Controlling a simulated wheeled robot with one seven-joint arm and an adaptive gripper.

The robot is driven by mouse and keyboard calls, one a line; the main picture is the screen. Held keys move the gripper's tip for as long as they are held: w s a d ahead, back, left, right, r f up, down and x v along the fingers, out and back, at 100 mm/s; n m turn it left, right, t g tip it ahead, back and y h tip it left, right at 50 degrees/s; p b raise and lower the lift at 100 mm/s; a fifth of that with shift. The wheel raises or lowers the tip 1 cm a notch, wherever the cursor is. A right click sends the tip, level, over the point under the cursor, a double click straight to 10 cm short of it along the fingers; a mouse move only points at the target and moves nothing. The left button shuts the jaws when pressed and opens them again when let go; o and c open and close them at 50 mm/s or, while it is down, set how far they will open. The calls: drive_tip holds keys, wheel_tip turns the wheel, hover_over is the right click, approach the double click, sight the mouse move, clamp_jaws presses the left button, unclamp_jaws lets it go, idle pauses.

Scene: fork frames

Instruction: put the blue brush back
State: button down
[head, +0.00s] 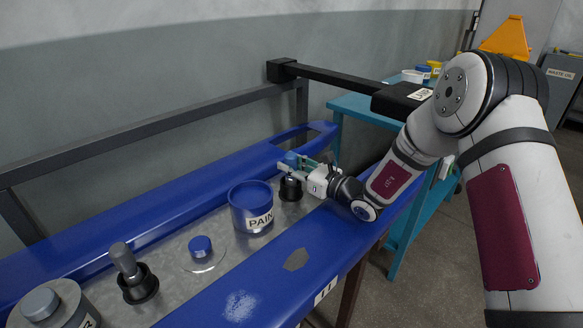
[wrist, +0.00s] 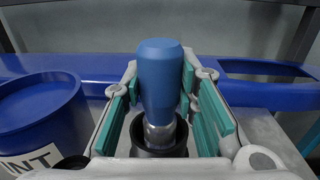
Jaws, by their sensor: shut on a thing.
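The blue brush (wrist: 160,75) stands upright between the fingers of my gripper (wrist: 162,100), which is shut on its handle. Its metal collar sits at the mouth of a black holder (wrist: 143,152); its lower end is hidden. In the head view, the blue handle top (head: 290,158) shows at my gripper (head: 294,167), directly over the black holder (head: 290,188). I cannot tell how deep the brush sits in it.
A blue paint can (head: 250,208) stands close left of the holder. A blue-capped thing (head: 200,246), a grey-handled brush (head: 123,258) in another black holder (head: 139,287) and a grey-lidded can (head: 48,308) stand farther left. Blue rails (head: 110,250) border the tray.

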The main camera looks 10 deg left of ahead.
drive_tip(key=shift+f, duration=0.25)
drive_tip(key=c, duration=1.3)
unclamp_jaws()
drive_tip(key=shift+s+d+r, duration=0.1)
drive_tip(key=shift+s+d, duration=0.05)
drive_tip(key=p+v, duration=0.1)
drive_tip(key=v, duration=1)
drive_tip(key=shift+s+d, duration=0.2)
drive_tip(key=shift+d, duration=0.05)
